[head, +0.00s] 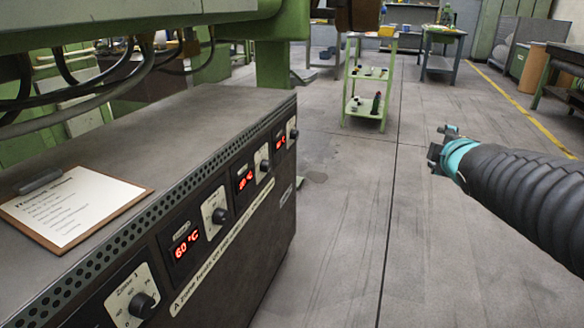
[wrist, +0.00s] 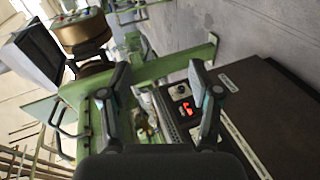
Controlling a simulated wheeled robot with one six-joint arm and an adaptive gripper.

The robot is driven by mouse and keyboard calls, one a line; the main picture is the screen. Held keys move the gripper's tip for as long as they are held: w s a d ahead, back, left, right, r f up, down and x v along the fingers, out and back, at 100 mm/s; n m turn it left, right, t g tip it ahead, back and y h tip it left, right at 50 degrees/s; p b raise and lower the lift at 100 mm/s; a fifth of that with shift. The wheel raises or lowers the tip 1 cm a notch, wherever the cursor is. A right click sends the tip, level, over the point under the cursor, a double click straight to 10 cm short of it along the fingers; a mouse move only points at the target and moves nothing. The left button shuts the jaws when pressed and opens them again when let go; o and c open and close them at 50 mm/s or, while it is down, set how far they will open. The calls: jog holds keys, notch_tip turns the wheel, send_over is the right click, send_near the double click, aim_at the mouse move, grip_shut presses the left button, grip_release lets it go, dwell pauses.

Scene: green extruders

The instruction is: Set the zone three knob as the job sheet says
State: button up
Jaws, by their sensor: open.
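Others follow farther along: a second knob (head: 219,217), a third knob (head: 264,166) and a fourth knob (head: 294,134). Their zone numbers are too small to read. The job sheet (head: 75,205) lies on a clipboard on the cabinet top; its lines are illegible. My gripper (head: 440,149) is open and empty, well right of the cabinet. The wrist view shows its spread fingers (wrist: 160,85).
Red displays sit between the knobs; one display (head: 187,243) reads 60 °C. Dark hoses (head: 90,95) hang above the cabinet's left side under a green machine frame (head: 130,25). A green trolley (head: 368,92) stands farther back. The floor right of the cabinet is clear.

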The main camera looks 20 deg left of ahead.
jog(key=w+a+n+t+y+b, duration=0.1)
jog(key=w+a+n+y+b, duration=0.1)
jog(key=w+a+n+y, duration=0.65)
jog(key=n+g+y+b, duration=0.2)
jog(key=n+g+y, duration=0.95)
jog(key=n, duration=1.55)
send_near(270, 168)
jog(key=a+r+h, duration=0.1)
jog(key=a, duration=0.1)
jog(key=w+a+r+g+h, duration=0.1)
jog(key=a, duration=0.2)
jog(key=a+g, duration=0.1)
jog(key=a, duration=0.2)
jog(key=shift+w+a+r+h, duration=0.25)
jog(key=shift+w+r+h, duration=0.15)
jog(key=c, duration=1.1)
